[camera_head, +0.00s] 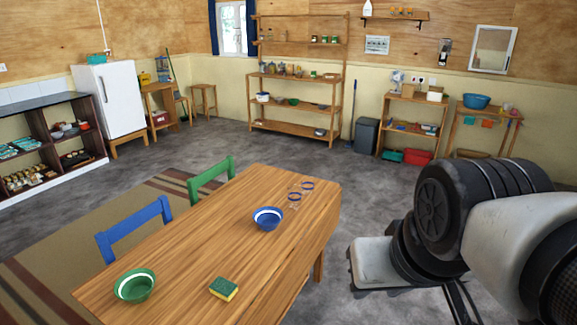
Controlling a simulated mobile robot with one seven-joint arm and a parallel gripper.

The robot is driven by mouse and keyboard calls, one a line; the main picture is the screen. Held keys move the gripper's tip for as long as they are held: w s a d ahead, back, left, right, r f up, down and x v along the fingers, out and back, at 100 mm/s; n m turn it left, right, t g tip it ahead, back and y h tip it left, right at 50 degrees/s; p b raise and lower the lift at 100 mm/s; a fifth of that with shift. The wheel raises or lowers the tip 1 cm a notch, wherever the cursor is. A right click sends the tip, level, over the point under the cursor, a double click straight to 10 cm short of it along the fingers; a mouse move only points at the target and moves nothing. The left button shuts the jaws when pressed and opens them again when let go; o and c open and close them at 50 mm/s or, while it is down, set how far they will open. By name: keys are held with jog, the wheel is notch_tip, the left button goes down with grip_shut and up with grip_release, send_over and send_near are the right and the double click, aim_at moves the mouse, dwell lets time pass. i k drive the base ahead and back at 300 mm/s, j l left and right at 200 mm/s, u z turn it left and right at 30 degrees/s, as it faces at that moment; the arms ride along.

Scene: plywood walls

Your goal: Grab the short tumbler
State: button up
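Two small clear glasses with blue rims stand near the far right end of the wooden table (215,247). One glass (294,200) is nearer, and the other glass (307,188) stands just behind it to the right. Both are see-through and small in the picture, so I cannot tell which is the short tumbler. My arm fills the lower right, to the right of the table and well apart from the glasses. Dark parts of my gripper (460,303) show at the bottom edge; its fingertips are cut off or hidden, so its opening is unclear.
A blue bowl (268,219) sits close in front of the glasses. A green bowl (135,286) and a yellow-green sponge (223,288) lie nearer. Blue (135,229) and green (211,181) chairs stand at the table's left side.

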aim_at(308, 186)
jog(key=i+u, duration=0.1)
jog(key=u, duration=0.25)
jog(key=l+u, duration=0.15)
jog(key=u, duration=0.2)
jog(key=i+l+u, duration=0.1)
jog(key=u, duration=0.25)
jog(key=i+l+u, duration=0.2)
jog(key=l, duration=0.15)
jog(key=i+l+u, duration=0.2)
jog(key=l, duration=0.15)
jog(key=l+u, duration=0.2)
jog(key=l, duration=0.15)
jog(key=i+l+u, duration=0.15)
jog(key=l, duration=0.4)
jog(key=l+u, duration=0.1)
jog(key=l, duration=0.5)
jog(key=i+l, duration=0.1)
jog(key=l, duration=0.45)
jog(key=i+l, duration=0.1)
jog(key=l, duration=0.45)
jog(key=i+l, duration=0.1)
jog(key=l, duration=0.5)
jog(key=i+l+u, duration=0.1)
jog(key=l, duration=1)
jog(key=i, duration=0.05)
